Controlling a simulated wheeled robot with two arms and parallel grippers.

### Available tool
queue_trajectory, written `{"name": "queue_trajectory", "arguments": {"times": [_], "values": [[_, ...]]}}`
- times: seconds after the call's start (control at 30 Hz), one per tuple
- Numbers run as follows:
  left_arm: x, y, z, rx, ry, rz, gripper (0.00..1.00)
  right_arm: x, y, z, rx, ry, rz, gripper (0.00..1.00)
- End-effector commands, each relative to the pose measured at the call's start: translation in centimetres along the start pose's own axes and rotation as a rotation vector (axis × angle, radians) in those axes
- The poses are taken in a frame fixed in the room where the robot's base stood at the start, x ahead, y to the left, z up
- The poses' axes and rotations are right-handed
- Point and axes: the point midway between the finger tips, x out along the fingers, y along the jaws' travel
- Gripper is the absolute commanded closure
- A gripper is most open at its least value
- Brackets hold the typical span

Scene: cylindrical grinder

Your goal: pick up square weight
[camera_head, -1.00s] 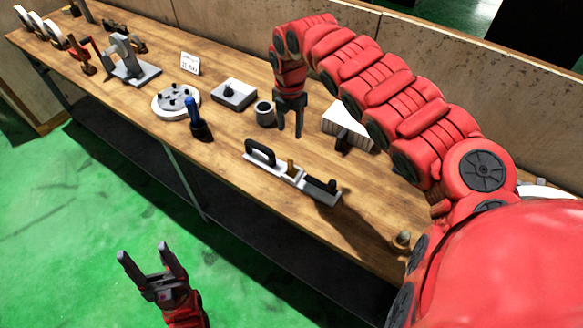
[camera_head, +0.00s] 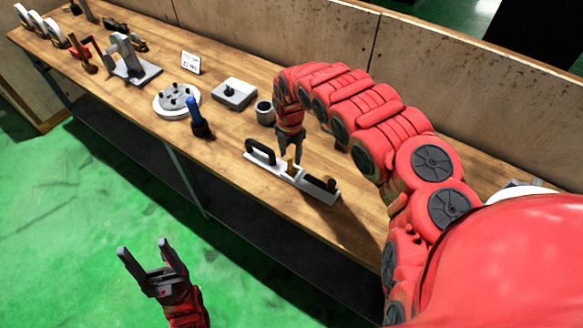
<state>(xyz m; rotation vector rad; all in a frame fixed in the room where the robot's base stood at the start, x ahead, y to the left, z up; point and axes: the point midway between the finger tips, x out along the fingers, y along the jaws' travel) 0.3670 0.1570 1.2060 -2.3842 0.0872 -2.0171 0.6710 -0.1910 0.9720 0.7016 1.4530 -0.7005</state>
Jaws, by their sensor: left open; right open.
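A grey square block with a dark knob on top (camera_head: 234,93), which looks like the square weight, sits on the wooden bench. My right gripper (camera_head: 290,158) is open, pointing down, to the right of and nearer than that block. Its fingertips are over a long grey bar tool (camera_head: 312,186) with a black handle, close to a small brass piece; I cannot tell whether they touch. My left gripper (camera_head: 150,252) is open and empty over the green floor, in front of the bench and away from the objects.
A dark grey cup (camera_head: 265,112) stands between the block and my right gripper. A round flange plate (camera_head: 176,100), a blue-handled tool (camera_head: 196,120) and a small sign (camera_head: 191,63) stand to the left. A wooden wall (camera_head: 300,35) runs behind. My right arm covers the bench's right part.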

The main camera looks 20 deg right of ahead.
Motion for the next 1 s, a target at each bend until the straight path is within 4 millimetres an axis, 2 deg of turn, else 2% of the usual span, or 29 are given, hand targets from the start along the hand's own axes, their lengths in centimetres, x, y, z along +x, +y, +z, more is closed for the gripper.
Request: {"name": "queue_trajectory", "arguments": {"times": [0.33, 0.53, 0.87, 1.0], "values": [[2.0, -0.1, -0.3, 0.000, 0.000, 0.000, 0.33, 2.9, 0.2, 0.3, 0.002, 0.005, -0.002, 0.45], [2.3, -0.1, -0.4, 0.000, 0.000, 0.000, 0.33, 4.7, 0.3, 0.3, 0.002, 0.005, -0.001, 0.45], [2.4, -0.1, -0.4, 0.000, 0.000, 0.000, 0.33, 5.1, 0.2, 0.4, 0.002, 0.001, -0.001, 0.45], [2.3, -0.1, -0.4, 0.000, 0.000, 0.000, 0.33, 5.1, 0.2, 0.4, 0.002, 0.002, -0.001, 0.67]]}}
